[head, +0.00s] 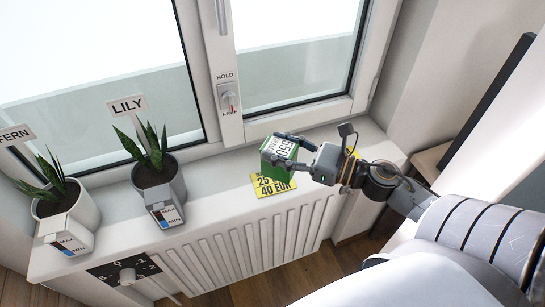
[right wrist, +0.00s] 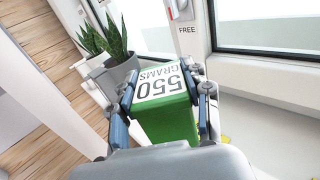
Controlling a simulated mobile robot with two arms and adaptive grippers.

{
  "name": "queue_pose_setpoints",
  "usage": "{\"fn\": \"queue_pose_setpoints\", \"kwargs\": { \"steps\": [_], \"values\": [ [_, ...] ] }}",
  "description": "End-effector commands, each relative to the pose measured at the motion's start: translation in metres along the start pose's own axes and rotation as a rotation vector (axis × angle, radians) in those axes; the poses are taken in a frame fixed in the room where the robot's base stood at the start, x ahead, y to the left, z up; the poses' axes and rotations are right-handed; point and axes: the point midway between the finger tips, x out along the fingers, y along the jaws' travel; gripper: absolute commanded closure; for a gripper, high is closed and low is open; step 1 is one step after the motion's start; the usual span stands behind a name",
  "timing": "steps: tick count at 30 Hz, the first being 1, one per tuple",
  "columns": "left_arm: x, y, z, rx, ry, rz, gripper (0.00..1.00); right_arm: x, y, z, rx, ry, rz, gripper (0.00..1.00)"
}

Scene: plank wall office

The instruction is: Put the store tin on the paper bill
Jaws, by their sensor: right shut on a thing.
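The store tin (head: 272,147) is a green box with a white label, held over the window sill in the head view. In the right wrist view the tin (right wrist: 168,122) shows its "550 GRAMS" label between the fingers. My right gripper (head: 284,150) is shut on the tin, one finger on each side. The paper bill (head: 272,188) is yellow and black, reads "25 40 EUR" and lies on the sill just below the tin in the picture. The tin hides part of its back edge. I cannot tell whether tin and bill touch. My left gripper is not in view.
The white sill (head: 225,187) runs above a radiator (head: 235,250). Potted plants labelled LILY (head: 157,185) and FERN (head: 65,215) stand to the left. The sill between the LILY pot and the bill is clear.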

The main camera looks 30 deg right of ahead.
Motion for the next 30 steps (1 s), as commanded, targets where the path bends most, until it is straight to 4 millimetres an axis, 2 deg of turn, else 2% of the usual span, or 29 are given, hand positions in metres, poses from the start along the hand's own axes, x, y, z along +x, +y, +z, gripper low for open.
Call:
{"fn": "queue_pose_setpoints", "kwargs": {
  "steps": [6, 11, 15, 18, 29, 30],
  "values": [
    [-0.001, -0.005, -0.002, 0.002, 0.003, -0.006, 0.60, 0.018, -0.013, -0.023, -0.001, -0.006, -0.002, 1.00],
    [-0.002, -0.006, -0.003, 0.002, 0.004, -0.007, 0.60, 0.025, -0.017, -0.032, -0.002, -0.006, -0.002, 1.00],
    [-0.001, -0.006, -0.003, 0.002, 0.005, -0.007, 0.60, 0.025, -0.018, -0.053, 0.003, -0.005, -0.003, 1.00],
    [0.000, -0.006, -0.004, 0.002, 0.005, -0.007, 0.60, 0.025, -0.017, -0.061, 0.000, -0.007, -0.002, 1.00],
    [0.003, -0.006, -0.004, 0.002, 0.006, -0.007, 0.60, 0.025, -0.017, -0.066, -0.002, -0.006, 0.001, 1.00],
    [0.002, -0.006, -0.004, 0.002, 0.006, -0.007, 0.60, 0.025, -0.017, -0.067, -0.001, -0.003, 0.000, 0.46]
  ]
}}
